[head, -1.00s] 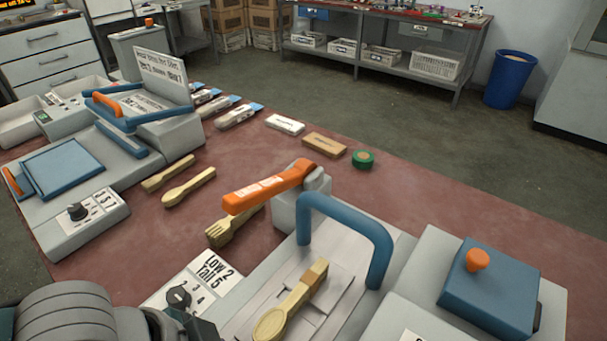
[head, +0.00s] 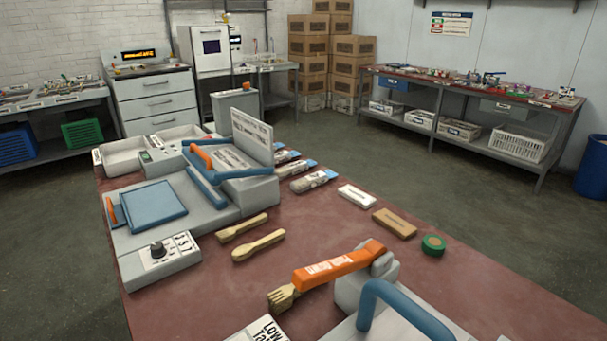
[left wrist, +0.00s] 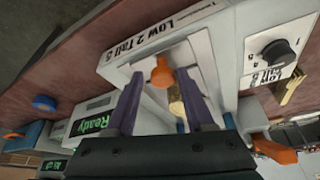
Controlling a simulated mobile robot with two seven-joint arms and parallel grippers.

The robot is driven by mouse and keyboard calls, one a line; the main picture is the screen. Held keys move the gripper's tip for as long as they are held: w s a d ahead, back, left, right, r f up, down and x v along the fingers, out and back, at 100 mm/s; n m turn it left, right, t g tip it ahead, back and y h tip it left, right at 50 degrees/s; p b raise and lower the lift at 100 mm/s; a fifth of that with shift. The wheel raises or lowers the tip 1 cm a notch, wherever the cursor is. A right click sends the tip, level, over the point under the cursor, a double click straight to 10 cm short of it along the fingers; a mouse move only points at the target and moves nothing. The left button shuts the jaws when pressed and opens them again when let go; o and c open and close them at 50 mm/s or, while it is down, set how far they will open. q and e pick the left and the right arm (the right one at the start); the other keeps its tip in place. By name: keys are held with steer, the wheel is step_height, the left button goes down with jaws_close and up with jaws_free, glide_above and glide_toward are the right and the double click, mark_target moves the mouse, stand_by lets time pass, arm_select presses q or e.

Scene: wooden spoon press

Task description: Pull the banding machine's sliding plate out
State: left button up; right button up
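The left-hand machine (head: 215,220) stands on the red table in the head view and appears to be the banding machine. A flat blue square plate (head: 152,205) lies on its front part, with an upright orange handle (head: 112,210) at the plate's left edge. My left gripper (left wrist: 157,82) shows only in the left wrist view, with its two dark fingers apart. An orange knob (left wrist: 162,72) appears between the fingers, over a grey machine; I cannot tell whether they touch. My right gripper is in neither view.
The front press has a blue handle (head: 405,305) and an orange lever (head: 338,268). A green roll (head: 433,244) and brown block (head: 394,223) lie behind. The table's right part is clear.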

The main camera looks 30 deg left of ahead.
arm_select(q)
steer(key=shift+o, duration=0.8)
steer(key=p+v, duration=0.2)
steer(key=v, duration=0.8)
steer(key=shift+p, duration=0.4)
steer(key=shift+f, duration=0.1)
